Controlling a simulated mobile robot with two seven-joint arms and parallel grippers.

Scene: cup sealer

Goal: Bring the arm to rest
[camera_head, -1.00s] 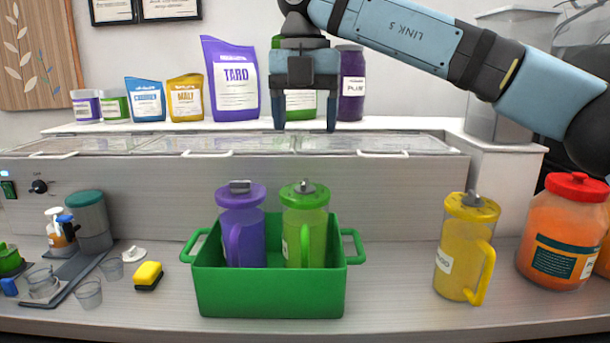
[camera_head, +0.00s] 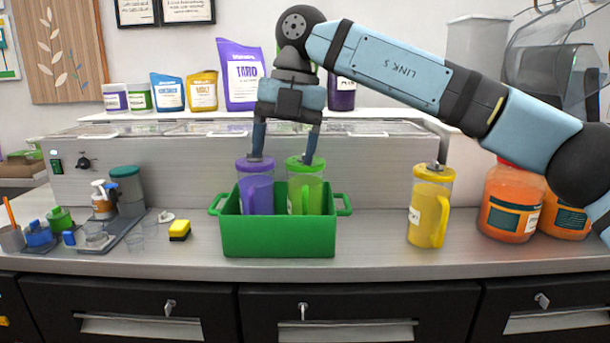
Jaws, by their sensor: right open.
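My right arm comes in from the right, and its gripper (camera_head: 284,160) points down with its two fingers spread apart. It is above or in front of the green bin (camera_head: 278,241); how far it is from the pitchers in depth I cannot tell. A purple pitcher (camera_head: 257,193) and a green pitcher (camera_head: 305,192) stand upright side by side in the bin. The fingertips overlap the tops of both lids in the picture, and nothing is seen between them. My left gripper is not in view.
A yellow pitcher (camera_head: 431,207) stands on the counter right of the bin. Orange jars with red lids (camera_head: 512,205) stand farther right. A yellow sponge (camera_head: 180,231) and a tray of small items (camera_head: 107,234) lie left. Pouches such as the taro bag (camera_head: 240,76) line the back shelf.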

